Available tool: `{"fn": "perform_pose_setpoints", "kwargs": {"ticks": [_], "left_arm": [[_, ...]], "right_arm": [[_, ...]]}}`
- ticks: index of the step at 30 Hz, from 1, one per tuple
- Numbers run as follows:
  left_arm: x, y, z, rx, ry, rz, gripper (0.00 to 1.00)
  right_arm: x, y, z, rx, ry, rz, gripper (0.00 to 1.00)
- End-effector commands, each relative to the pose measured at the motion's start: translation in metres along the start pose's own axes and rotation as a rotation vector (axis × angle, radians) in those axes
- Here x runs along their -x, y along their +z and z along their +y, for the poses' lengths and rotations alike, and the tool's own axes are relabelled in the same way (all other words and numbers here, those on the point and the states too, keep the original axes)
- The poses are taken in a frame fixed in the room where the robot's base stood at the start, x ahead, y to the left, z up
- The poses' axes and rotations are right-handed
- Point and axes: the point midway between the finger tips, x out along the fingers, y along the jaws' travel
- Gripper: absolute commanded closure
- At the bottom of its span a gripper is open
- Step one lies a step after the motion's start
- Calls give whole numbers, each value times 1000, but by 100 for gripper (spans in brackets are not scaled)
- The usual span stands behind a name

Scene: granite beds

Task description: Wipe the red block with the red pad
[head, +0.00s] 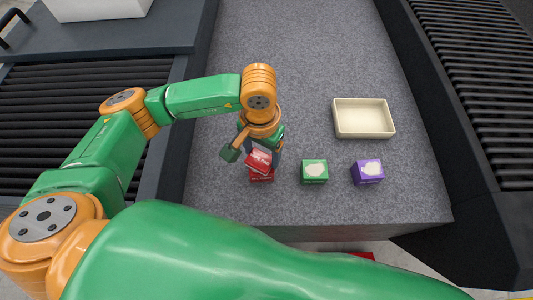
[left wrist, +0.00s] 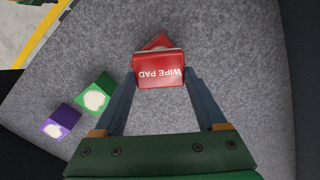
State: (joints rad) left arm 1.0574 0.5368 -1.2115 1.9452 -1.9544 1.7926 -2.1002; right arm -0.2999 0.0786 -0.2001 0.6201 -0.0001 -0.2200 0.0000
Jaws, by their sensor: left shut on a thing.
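My left gripper (head: 259,152) is shut on the red pad (head: 258,162), which reads "WIPE PAD" in the left wrist view (left wrist: 158,72). The red block (head: 263,176) stands on the granite right below the pad and is largely covered by it. In the left wrist view, a corner of the red block (left wrist: 158,42) shows past the pad's edge, turned at an angle to it. I cannot tell whether pad and block touch. The block's top is hidden. The left gripper's fingers (left wrist: 158,88) flank the pad. My right gripper is not in view.
A green block (head: 314,172) and a purple block (head: 367,172), each with a pale patch on top, stand to the right. A cream tray (head: 364,133) lies behind them, empty. The grey granite bed (head: 300,60) is clear toward the back; its front edge is close to the blocks.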

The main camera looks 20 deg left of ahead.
Motion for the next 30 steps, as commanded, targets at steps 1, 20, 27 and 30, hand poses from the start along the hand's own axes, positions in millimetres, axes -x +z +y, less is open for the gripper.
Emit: {"fn": "perform_pose_setpoints", "kwargs": {"ticks": [1, 20, 27, 30], "left_arm": [[-1, 0, -3, 1, -1, 1, 71], [-1, 0, -3, -2, 1, 1, 71], [-2, 0, 11, -2, 1, 1, 71], [-2, 0, 15, -2, 1, 2, 71]], "right_arm": [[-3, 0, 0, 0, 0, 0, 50], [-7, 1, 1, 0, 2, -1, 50], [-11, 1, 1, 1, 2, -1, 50], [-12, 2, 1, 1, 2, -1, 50]]}}
